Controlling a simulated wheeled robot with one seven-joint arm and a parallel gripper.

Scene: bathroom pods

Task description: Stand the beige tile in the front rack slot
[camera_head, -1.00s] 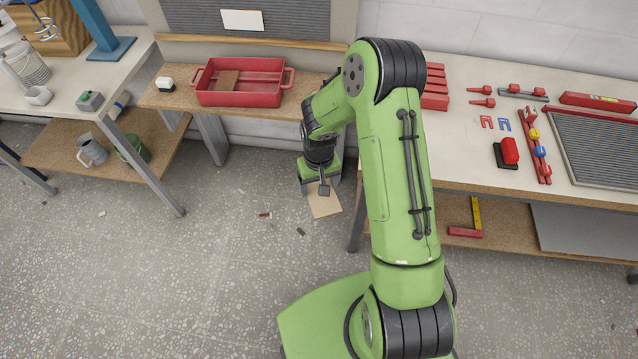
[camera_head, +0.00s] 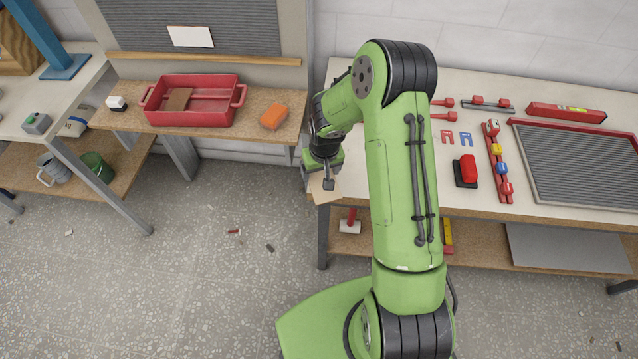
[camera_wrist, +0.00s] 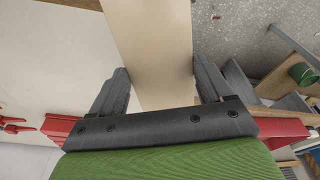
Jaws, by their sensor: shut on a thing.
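The beige tile (camera_head: 320,191) is held in my gripper (camera_head: 328,184), at the left front corner of the right-hand workbench. In the wrist view the tile (camera_wrist: 155,45) is a long flat plate between my two fingers (camera_wrist: 158,88), reaching away from the gripper. The fingers close on its two side edges. The tile's far end is cut off by the top of the wrist view. I cannot make out the rack or its front slot now; my arm covers part of the bench in the head view.
The right-hand bench (camera_head: 480,103) carries red clamps, a red level (camera_head: 566,112), a black-and-red block (camera_head: 466,170) and a ribbed panel (camera_head: 577,165). On the left shelf are a red tray (camera_head: 193,119) and an orange sponge (camera_head: 274,116). Open floor (camera_head: 215,280) lies front left.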

